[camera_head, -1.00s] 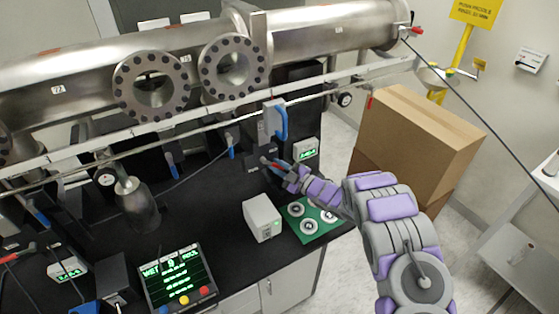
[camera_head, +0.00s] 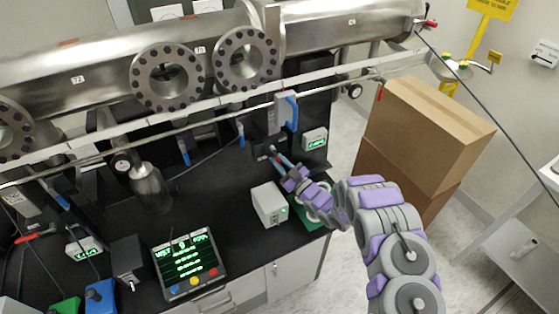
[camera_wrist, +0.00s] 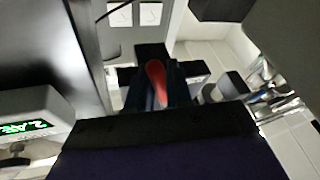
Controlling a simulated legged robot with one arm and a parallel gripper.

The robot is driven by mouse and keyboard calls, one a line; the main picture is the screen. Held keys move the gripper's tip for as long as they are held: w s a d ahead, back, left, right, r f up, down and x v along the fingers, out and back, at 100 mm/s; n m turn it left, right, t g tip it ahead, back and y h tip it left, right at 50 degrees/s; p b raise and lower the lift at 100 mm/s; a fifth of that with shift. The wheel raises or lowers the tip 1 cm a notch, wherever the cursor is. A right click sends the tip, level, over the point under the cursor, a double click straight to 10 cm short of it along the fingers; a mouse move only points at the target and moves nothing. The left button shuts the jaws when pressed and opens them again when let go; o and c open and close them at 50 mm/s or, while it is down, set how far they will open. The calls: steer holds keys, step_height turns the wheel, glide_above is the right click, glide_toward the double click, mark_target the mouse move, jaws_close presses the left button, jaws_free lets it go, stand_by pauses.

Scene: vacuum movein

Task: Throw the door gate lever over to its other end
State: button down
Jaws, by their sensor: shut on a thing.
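The lever's red tip (camera_wrist: 155,78) shows in the wrist view, straight ahead between the dark fingers of my gripper (camera_wrist: 158,95). In the head view, my gripper (camera_head: 280,160) reaches to the black block below the steel pipe, and its fingers are shut on the lever. The fingers hide most of the lever there, so its exact angle cannot be told. A blue handle (camera_head: 291,111) on a pale plate stands just above my gripper, apart from it.
A white box (camera_head: 268,204) stands on the black bench close below my forearm. A small green-lit display (camera_head: 314,138) is right of the gripper. A screen panel (camera_head: 188,262) lies at the front. Cardboard boxes (camera_head: 420,125) stand at right. A steel pipe (camera_head: 110,70) and rail run above.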

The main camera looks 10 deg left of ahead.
steer(key=shift+f, duration=0.35)
steer(key=c, duration=1.2)
jaws_free()
steer(key=shift+o, duration=0.5)
steer(key=shift+r, duration=0.2)
steer(key=shift+d, duration=0.1)
steer(key=shift+s+d+f, duration=0.1)
steer(key=shift+d+f, duration=0.05)
steer(key=s+d, duration=0.8)
steer(key=d, duration=0.2)
steer(key=shift+f, duration=0.1)
